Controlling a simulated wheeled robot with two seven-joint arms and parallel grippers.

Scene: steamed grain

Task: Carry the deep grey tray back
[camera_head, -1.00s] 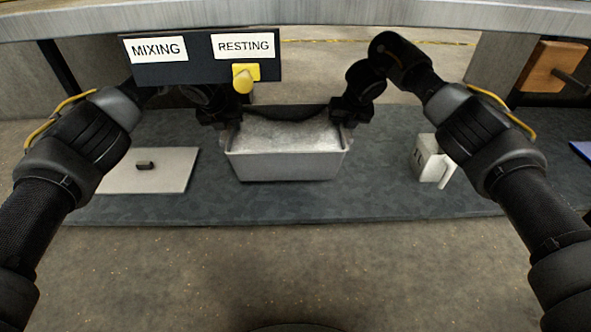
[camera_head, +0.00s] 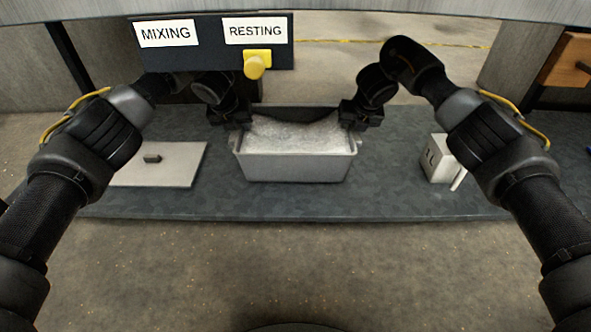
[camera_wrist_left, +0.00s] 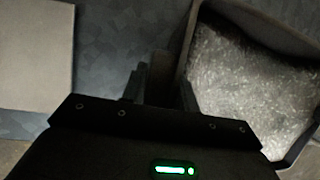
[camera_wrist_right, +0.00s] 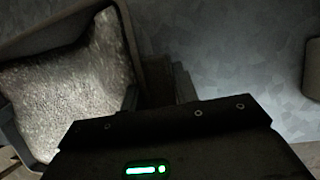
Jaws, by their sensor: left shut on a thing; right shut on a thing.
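The deep grey tray (camera_head: 295,168) is in the middle of the head view, over the dark mat, filled with pale grain (camera_head: 295,132). It looks level; I cannot tell whether it touches the mat. My left gripper (camera_head: 238,122) is shut on the tray's left end, and my right gripper (camera_head: 352,124) is shut on its right end. In the left wrist view the tray wall (camera_wrist_left: 190,45) is beside the fingers (camera_wrist_left: 160,85). In the right wrist view the tray rim (camera_wrist_right: 128,40) is left of the fingers (camera_wrist_right: 160,90). The exact grip points are dark.
A flat light lid (camera_head: 185,170) with a dark knob lies left of the tray. A white jug (camera_head: 440,160) stands to the right. The dark mat (camera_head: 400,195) has clear room in front.

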